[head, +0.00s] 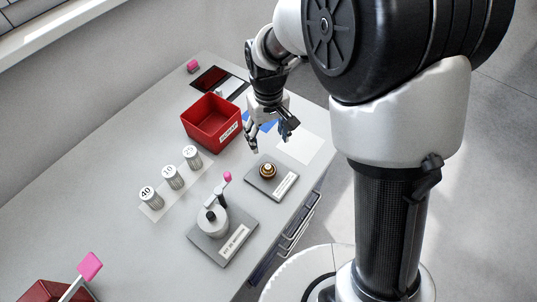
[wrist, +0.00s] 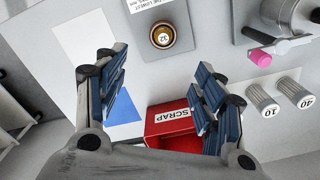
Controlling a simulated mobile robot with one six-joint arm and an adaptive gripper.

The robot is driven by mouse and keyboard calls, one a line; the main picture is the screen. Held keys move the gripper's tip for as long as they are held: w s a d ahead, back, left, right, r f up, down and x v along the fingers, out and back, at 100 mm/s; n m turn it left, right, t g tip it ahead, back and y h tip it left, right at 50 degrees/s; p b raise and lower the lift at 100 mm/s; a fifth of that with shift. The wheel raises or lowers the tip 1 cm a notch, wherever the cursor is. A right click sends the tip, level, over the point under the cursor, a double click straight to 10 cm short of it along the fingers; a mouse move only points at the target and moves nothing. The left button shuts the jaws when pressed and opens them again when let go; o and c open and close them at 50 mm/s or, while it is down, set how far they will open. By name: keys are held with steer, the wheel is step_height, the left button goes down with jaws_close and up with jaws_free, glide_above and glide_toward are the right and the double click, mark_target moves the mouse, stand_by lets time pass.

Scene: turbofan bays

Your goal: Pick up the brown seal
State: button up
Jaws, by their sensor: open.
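A small round brown and gold piece (head: 267,170), the only brown thing I can make out, sits on a grey plate (head: 259,188) with a white label. In the wrist view the brown piece (wrist: 163,36) shows from above as a brown ring around a pale top marked 32. I cannot tell whether the seal is the whole piece or only its ring. My gripper (head: 271,143) is open and empty, above the table and behind the piece in the head view. In the wrist view the open fingers (wrist: 160,72) stand apart, with the piece beyond their tips.
A red SCRAP bin (head: 203,137) stands close to my gripper on the left. Numbered cylinders (head: 171,178) stand in a row. A grey fixture (head: 211,219) has a pink-knobbed lever. A white sheet (head: 301,147) lies flat at the right edge.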

steer(key=b, duration=0.2)
glide_above(267, 165)
steer(key=f, duration=0.9)
steer(key=shift+w+d+f, duration=0.15)
steer(key=shift+d+f, duration=0.05)
steer(key=shift+f, duration=0.2)
steer(key=f+b, duration=0.2)
steer(key=f, duration=0.3)
steer(key=shift+a+f, duration=0.1)
steer(key=shift+a, duration=0.1)
steer(key=c, duration=1)
steer(key=shift+c, duration=0.2)
